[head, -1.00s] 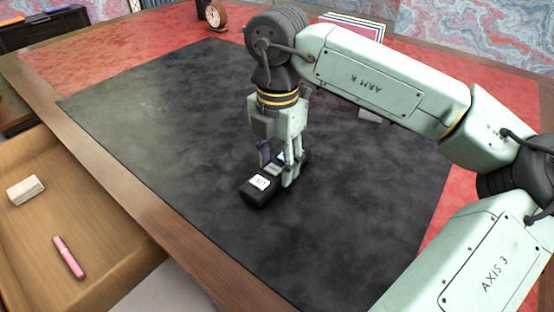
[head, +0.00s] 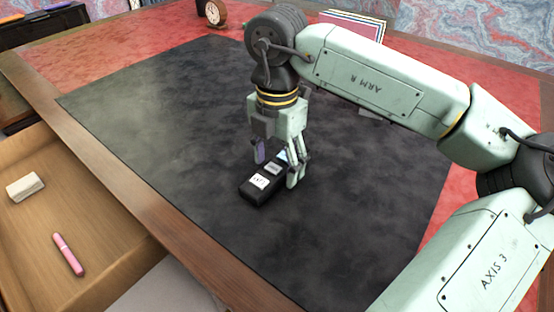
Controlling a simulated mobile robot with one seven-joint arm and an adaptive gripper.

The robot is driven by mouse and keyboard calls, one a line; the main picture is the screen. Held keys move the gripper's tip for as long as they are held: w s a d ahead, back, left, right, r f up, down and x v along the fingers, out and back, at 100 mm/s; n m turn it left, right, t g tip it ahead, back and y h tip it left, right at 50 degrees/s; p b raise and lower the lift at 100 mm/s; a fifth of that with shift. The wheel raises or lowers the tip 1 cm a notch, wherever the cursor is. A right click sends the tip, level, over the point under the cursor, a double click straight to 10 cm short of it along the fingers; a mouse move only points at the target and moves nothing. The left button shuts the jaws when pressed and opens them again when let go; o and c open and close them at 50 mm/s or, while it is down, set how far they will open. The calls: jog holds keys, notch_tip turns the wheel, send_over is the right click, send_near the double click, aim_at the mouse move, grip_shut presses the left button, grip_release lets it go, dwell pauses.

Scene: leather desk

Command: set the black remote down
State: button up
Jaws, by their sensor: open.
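The black remote (head: 255,191) lies on the dark desk mat (head: 160,130), near the mat's middle. It has a white label on its near end and a grey patch further up. My gripper (head: 276,166) is right above the remote's far end, pointing down. Its fingers are open, one on each side of the remote, and a gap shows beside the left finger. The far end of the remote is partly hidden by the gripper.
An open wooden drawer (head: 110,235) at lower left holds a white eraser (head: 25,186) and a pink marker (head: 68,254). A clock (head: 216,13) and a stack of papers or books (head: 353,25) stand at the back. The mat's left part is clear.

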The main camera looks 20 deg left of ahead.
jog(key=shift+r, duration=0.1)
jog(key=shift+r+p, duration=0.25)
jog(key=shift+p, duration=0.1)
notch_tip(320, 180, up, 12)
jog(key=shift+f, duration=0.15)
jog(key=shift+s, duration=0.1)
